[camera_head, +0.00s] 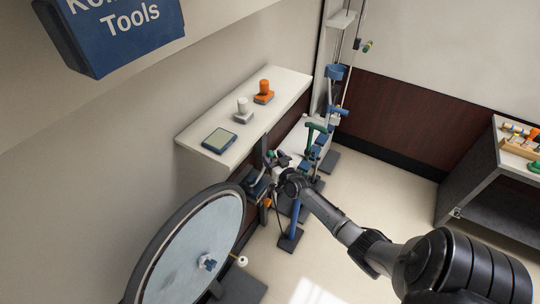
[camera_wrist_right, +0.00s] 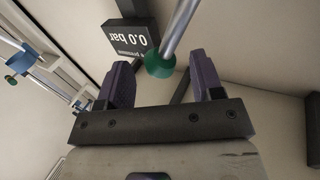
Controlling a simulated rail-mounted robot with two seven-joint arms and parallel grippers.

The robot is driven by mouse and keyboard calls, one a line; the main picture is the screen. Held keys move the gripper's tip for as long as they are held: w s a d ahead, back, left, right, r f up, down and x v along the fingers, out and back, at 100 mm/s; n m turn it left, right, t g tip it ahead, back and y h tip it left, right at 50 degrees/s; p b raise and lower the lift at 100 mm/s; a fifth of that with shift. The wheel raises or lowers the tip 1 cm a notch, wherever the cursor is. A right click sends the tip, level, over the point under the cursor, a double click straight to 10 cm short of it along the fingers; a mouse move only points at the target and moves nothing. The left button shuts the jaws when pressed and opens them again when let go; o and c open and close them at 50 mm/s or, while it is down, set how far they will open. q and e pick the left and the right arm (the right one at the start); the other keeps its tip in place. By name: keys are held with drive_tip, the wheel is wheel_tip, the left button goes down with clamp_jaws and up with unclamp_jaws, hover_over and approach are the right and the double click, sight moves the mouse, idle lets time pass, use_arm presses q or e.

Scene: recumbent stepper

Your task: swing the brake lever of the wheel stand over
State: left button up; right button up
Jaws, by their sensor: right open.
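The wheel stand (camera_head: 190,250) is at the lower left of the head view, a large pale disc with a dark rim. A short rod with a white ball end (camera_head: 243,261) sticks out beside its rim; I cannot tell for sure whether it is the brake lever. My right gripper (camera_head: 275,163) is beyond the wheel, beside the small shelf, and small in the head view. In the right wrist view it is open (camera_wrist_right: 160,65). A metal rod with a green knob (camera_wrist_right: 159,66) shows between its fingers; contact is not clear. My left gripper is not in view.
A dark box reading 0.0 bar (camera_wrist_right: 131,38) is beyond the fingers in the wrist view. A shelf (camera_head: 222,152) holds an orange-topped item (camera_head: 264,90), a white-topped one (camera_head: 243,106) and a flat pad (camera_head: 219,140). The floor at right is clear up to a grey bench (camera_head: 480,180).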

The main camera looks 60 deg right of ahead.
drive_tip(key=shift+x, duration=1.3)
clamp_jaws()
